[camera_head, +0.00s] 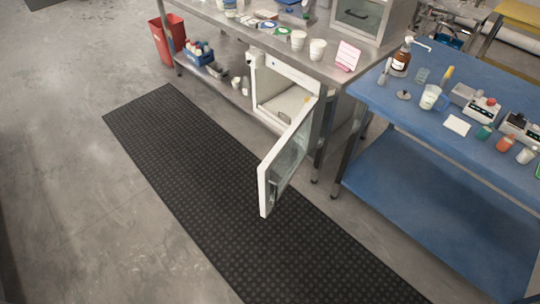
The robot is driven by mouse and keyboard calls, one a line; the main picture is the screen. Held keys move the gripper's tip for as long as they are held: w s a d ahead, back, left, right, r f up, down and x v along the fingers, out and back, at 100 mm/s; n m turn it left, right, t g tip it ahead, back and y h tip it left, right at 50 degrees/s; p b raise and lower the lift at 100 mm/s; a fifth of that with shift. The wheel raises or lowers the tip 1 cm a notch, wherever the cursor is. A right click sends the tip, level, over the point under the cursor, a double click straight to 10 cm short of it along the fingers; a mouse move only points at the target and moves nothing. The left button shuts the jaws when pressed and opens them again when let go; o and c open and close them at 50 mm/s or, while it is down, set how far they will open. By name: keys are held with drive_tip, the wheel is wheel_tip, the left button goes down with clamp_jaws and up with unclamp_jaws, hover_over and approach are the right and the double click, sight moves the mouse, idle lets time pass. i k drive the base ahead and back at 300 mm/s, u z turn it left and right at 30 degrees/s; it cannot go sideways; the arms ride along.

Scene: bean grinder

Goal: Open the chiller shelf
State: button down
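The chiller is a small white cabinet (262,72) under the metal bench. Its door (266,188), white-framed with a glass pane, stands wide open and swung out over the black mat. The door joins the cabinet on its right side. The inside of the chiller (288,103) is pale and looks empty. I cannot make out a separate shelf in it. My gripper is not in view.
The metal bench (225,24) holds cups and a pink card (347,56). A blue table (385,101) with bottles and scales stands at the right. A red bin (166,40) is at the back left. The black mat (190,170) and floor in front are clear.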

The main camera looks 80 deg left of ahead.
sight(285, 107)
drive_tip(key=z, duration=0.45)
drive_tip(key=k, duration=0.2)
drive_tip(key=u, duration=2.05)
drive_tip(key=k, duration=0.2)
drive_tip(key=u, duration=1.1)
drive_tip(key=k, duration=0.65)
drive_tip(key=z, duration=0.45)
drive_tip(key=i, duration=1.4)
drive_tip(key=u, duration=0.05)
